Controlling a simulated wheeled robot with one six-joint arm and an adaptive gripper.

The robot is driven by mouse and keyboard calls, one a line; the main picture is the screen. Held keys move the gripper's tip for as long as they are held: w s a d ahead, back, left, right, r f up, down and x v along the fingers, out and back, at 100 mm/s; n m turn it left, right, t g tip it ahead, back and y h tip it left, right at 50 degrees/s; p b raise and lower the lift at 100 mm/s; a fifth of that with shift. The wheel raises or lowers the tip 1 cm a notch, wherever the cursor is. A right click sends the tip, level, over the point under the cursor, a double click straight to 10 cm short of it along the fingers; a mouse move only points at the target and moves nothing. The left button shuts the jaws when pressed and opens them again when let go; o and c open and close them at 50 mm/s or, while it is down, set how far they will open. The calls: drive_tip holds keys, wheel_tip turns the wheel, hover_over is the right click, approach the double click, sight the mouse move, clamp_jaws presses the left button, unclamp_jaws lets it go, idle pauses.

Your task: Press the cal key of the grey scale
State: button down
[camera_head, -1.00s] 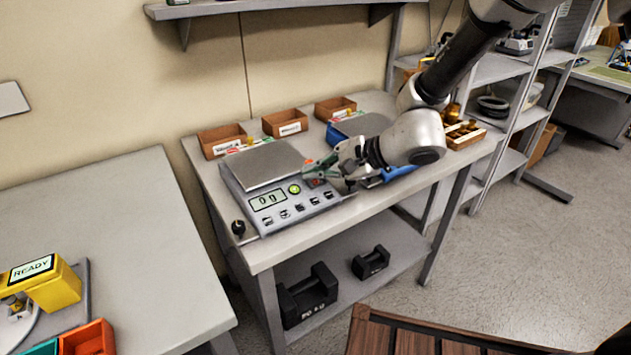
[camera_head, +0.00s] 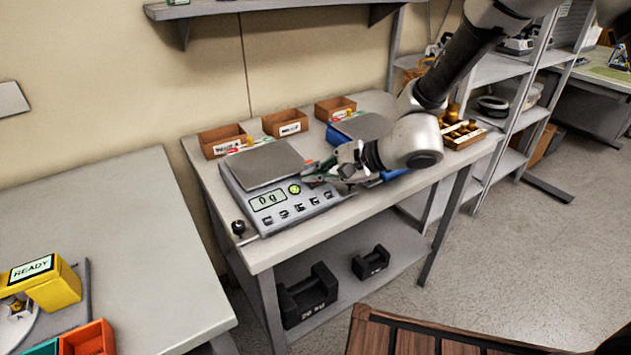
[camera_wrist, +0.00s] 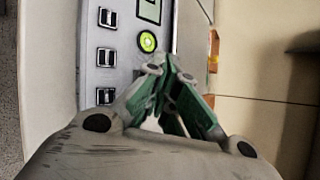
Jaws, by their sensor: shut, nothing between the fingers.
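The grey scale (camera_head: 290,212) stands on the bench with a flat metal pan (camera_head: 264,165). Its display (camera_head: 268,200) reads 0 g, and a round yellow-green mark (camera_head: 294,189) sits beside it. A row of several dark keys (camera_head: 284,213) runs along its front panel; their labels are too small to read. My gripper (camera_head: 308,175) is shut and empty, over the right end of the scale. In the wrist view my gripper (camera_wrist: 165,70) shows green fingertips near the round mark (camera_wrist: 147,42), with keys (camera_wrist: 106,55) to the left. I cannot tell whether the tips touch the scale.
A blue scale (camera_head: 362,127) stands behind my gripper. Wooden boxes (camera_head: 222,141) line the back of the bench. A black knob (camera_head: 239,228) is at the scale's front left corner. Black weights (camera_head: 308,296) lie on the lower shelf.

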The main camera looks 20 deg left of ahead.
sight(320, 194)
drive_tip(key=shift+f, duration=0.2)
idle(0.5)
drive_tip(key=shift+s+d+r, duration=0.1)
drive_tip(key=shift+r, duration=0.6)
drive_tip(key=shift+r, duration=0.1)
drive_tip(key=r, duration=0.3)
drive_tip(key=d+r, duration=0.1)
drive_tip(key=shift+s+r, duration=0.3)
drive_tip(key=shift+s, duration=0.1)
